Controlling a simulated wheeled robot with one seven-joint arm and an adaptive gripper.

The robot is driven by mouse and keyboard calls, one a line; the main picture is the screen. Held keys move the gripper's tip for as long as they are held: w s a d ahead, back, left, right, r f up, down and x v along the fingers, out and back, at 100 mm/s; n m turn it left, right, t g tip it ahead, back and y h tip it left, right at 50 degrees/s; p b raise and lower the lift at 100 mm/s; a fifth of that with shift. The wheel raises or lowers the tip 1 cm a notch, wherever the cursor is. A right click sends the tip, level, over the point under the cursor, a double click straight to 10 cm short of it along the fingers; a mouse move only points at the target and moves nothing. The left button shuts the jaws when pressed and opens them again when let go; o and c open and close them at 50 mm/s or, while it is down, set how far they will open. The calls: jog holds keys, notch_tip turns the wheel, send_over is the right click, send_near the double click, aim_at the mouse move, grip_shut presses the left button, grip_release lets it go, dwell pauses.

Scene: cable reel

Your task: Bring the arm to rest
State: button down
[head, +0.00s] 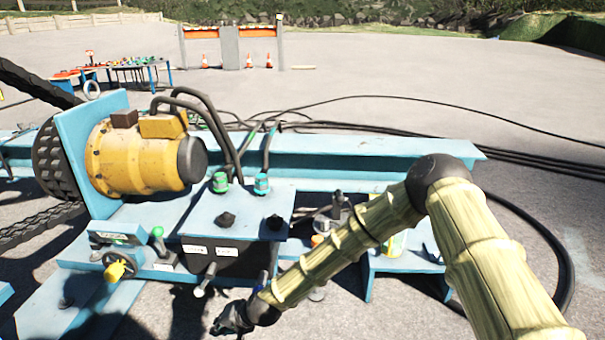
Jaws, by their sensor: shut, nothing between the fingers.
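My arm reaches in from the lower right of the head view, in pale yellow-green sleeves with dark joints, bent at a raised elbow. My gripper (228,322) is the small dark end at the bottom, left of the middle. It is shut and empty. It hangs in front of the blue machine frame (190,215), below the lever (206,279) on its front. I cannot tell how far it is from the frame. The forearm hides part of the frame's right side and items on the low blue bench (405,259).
Black cables (400,130) cross the ground behind and a loop (560,245) curves at right. A barrier (232,47) and cones stand far back. Open paving surrounds them.

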jog(key=s+d+f+g+h, duration=0.1)
jog(key=s+d+f, duration=0.45)
jog(key=d, duration=0.25)
jog(key=s+d+f+h, duration=0.2)
jog(key=s+d+f, duration=0.2)
jog(key=s+d, duration=0.35)
jog(key=s+d+f+g+h, duration=0.1)
jog(key=s+d+f, duration=0.35)
jog(key=d, duration=0.45)
jog(key=s+d+r+n+g+h, duration=0.1)
jog(key=s+d+h, duration=0.1)
jog(key=s+d, duration=0.75)
jog(key=s+d+r+h, duration=0.2)
jog(key=s+d, duration=0.5)
jog(key=d, duration=0.5)
notch_tip(320, 180, up, 34)
jog(key=p, duration=3.4)
jog(key=shift+d+r+p, duration=0.15)
jog(key=shift+r+p, duration=0.1)
jog(key=shift+p, duration=0.15)
jog(key=shift+w, duration=0.1)
